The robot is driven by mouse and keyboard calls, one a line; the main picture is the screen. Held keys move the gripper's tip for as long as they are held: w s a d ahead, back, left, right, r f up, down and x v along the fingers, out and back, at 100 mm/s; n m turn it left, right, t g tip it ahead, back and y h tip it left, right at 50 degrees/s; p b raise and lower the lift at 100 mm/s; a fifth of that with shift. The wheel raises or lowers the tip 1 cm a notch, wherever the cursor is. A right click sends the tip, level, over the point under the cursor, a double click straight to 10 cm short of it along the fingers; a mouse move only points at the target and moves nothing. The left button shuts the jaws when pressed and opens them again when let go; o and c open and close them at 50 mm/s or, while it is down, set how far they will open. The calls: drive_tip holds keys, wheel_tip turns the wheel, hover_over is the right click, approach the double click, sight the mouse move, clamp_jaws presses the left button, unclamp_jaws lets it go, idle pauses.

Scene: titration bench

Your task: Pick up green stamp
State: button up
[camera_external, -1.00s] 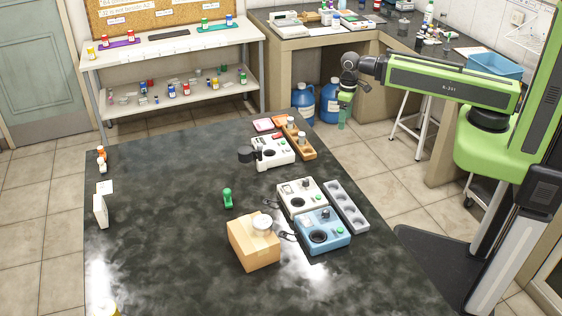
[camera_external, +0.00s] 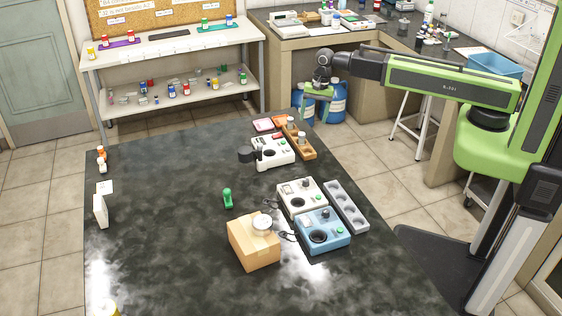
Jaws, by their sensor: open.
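The green stamp (camera_external: 227,198) stands upright near the middle of the dark table, left of the white and blue devices. My gripper (camera_external: 317,108) is open and empty. It hangs with its fingers downward at the end of my extended arm, in front of the blue jugs near the table's far right corner. It is well up and to the right of the stamp in the picture, far from touching it.
A cardboard box (camera_external: 254,242) with a white round item on top stands in front of the stamp. A white device (camera_external: 273,152), another white device (camera_external: 301,198), a blue device (camera_external: 321,232) and a grey rack (camera_external: 346,206) stand to the right.

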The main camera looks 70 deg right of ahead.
drive_tip(key=w+a+r+m+y+p, duration=0.1)
drive_tip(key=w+a+m, duration=0.2)
drive_tip(key=w+a, duration=0.3)
drive_tip(key=w+a+r+m+p, duration=0.1)
drive_tip(key=w+a+r+m, duration=0.1)
drive_tip(key=w+a, duration=0.35)
wheel_tip(320, 180, up, 3)
drive_tip(key=y+p, duration=0.2)
hover_over(228, 198)
drive_tip(key=d, duration=0.7)
drive_tip(key=shift+g, duration=0.3)
drive_tip(key=b+x, duration=0.3)
drive_tip(key=x, duration=0.1)
drive_tip(key=b+x, duration=0.3)
drive_tip(key=b, duration=0.1)
drive_tip(key=b+x, duration=0.3)
drive_tip(key=x, duration=0.1)
drive_tip(key=shift+s+f+b, duration=0.25)
drive_tip(key=shift+f+b, duration=0.1)
drive_tip(key=shift+a+f, duration=0.1)
drive_tip(key=b+x, duration=0.5)
drive_tip(key=shift+w+f, duration=0.1)
drive_tip(key=shift+f, duration=0.05)
drive_tip(key=shift+r, duration=0.25)
clamp_jaws()
